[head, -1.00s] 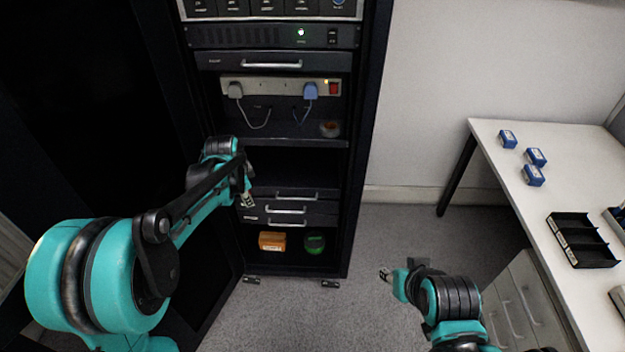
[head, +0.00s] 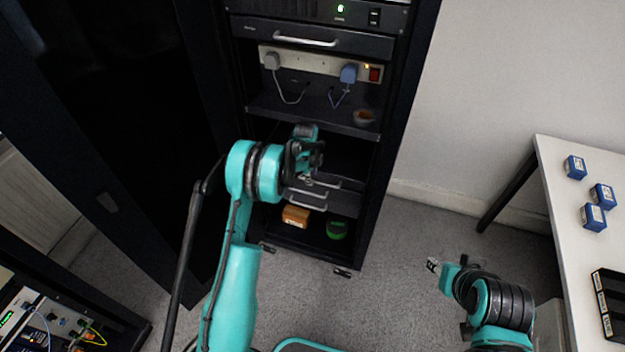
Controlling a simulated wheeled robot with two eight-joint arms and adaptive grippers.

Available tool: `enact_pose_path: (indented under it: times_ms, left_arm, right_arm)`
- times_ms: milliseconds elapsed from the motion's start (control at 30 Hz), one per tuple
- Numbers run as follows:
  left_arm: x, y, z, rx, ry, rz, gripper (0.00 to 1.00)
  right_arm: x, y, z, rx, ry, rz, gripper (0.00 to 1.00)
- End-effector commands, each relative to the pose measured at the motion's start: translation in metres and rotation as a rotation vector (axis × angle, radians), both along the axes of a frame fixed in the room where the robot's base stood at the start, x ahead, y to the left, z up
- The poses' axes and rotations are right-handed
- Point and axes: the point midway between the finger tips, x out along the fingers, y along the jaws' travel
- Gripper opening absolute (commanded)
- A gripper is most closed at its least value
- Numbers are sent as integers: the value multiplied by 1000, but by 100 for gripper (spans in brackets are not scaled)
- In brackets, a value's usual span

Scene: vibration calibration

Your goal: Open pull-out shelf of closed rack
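The black rack (head: 403,110) stands at the upper middle with its front uncovered. A dark panel with a silver handle (head: 305,40) spans it near the top. Lower down are drawer fronts with silver handles, one handle (head: 308,205) showing below my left arm. My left gripper (head: 307,178) is in front of these lower drawers, close to their handles. The arm hides part of them, and I cannot tell whether it touches one or how far its fingers are apart. My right gripper (head: 433,265) is over the floor, right of the rack, apart from everything; its finger opening is too small to judge.
A dark door panel (head: 110,120) stands at the left. A power strip (head: 318,65) and a small bowl (head: 363,117) are inside the rack. An orange box (head: 296,215) and a green item (head: 337,228) sit at its bottom. A white table (head: 560,230) bounds the right.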

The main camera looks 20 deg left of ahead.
Motion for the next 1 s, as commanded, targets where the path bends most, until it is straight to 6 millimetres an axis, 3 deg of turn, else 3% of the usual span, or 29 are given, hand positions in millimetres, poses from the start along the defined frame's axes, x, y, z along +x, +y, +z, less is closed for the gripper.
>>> enact_pose_path:
  times_ms: [133, 433, 567, 1000]
  left_arm:
    - [3, 0, -14, 0, 0, 1, 30]
    - [3, 0, -16, 0, 0, 1, 30]
    - [3, 0, -16, 0, 0, 1, 0]
    - [1, 0, -16, 0, 1, 1, 0]
  right_arm:
    - [0, 0, -6, 0, 0, 0, 40]
    - [0, 0, -5, 0, 0, 0, 40]
    - [0, 0, -5, 0, 0, 0, 40]
    - [0, 0, -6, 0, 0, 0, 40]
